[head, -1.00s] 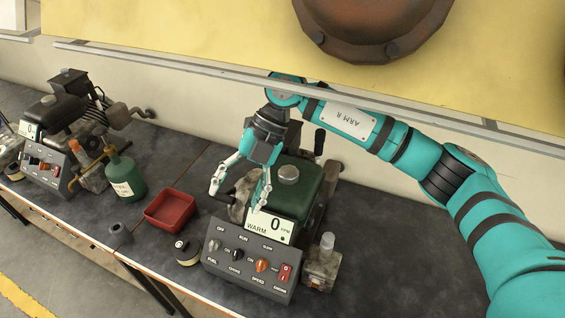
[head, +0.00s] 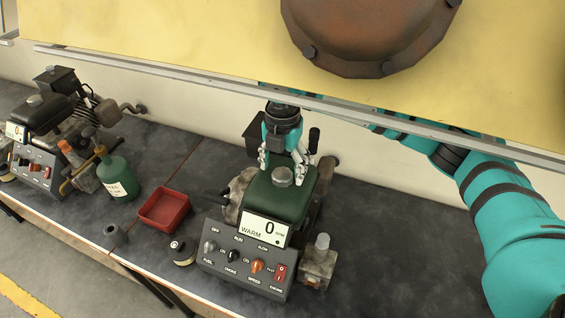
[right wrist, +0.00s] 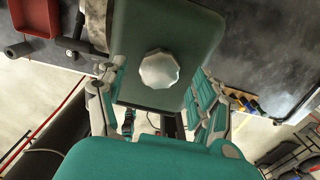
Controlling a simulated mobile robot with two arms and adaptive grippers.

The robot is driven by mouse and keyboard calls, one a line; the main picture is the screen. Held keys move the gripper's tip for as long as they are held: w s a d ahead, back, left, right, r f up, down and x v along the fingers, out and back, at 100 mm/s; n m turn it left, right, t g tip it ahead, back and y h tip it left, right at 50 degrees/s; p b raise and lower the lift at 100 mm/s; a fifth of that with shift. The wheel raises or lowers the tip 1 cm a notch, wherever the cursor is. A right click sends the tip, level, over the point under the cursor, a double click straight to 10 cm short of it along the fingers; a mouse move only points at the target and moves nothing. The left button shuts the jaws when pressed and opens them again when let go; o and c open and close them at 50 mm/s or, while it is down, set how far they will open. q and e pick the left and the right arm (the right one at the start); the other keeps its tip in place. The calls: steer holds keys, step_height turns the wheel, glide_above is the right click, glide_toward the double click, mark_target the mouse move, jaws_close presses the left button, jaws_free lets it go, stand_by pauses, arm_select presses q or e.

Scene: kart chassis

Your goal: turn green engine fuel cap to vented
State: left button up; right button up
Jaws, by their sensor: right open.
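The green engine (head: 275,200) stands on the dark bench behind its control panel. Its silver, faceted fuel cap (head: 282,176) sits on top of the green tank. In the right wrist view the cap (right wrist: 159,69) is in full view, with no marking that I can read. My right gripper (head: 284,162) is open and empty, just behind and above the cap, pointing down. In the right wrist view its fingers are spread to either side, nearer the camera than the cap, and do not touch it. My left gripper is out of view.
The control panel (head: 245,262) reads WARM and 0. A red tray (head: 164,209), a small round black-topped container (head: 182,250) and a green bottle (head: 117,178) stand to the left. A yellow overhead panel (head: 200,35) hangs above my arm. A second engine (head: 60,120) is at far left.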

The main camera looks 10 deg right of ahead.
steer(key=shift+s+f, duration=0.1)
steer(key=shift+f, duration=0.55)
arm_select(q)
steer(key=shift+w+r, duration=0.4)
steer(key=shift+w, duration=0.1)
arm_select(e)
steer(key=shift+f, duration=0.2)
steer(key=shift+c, duration=0.4)
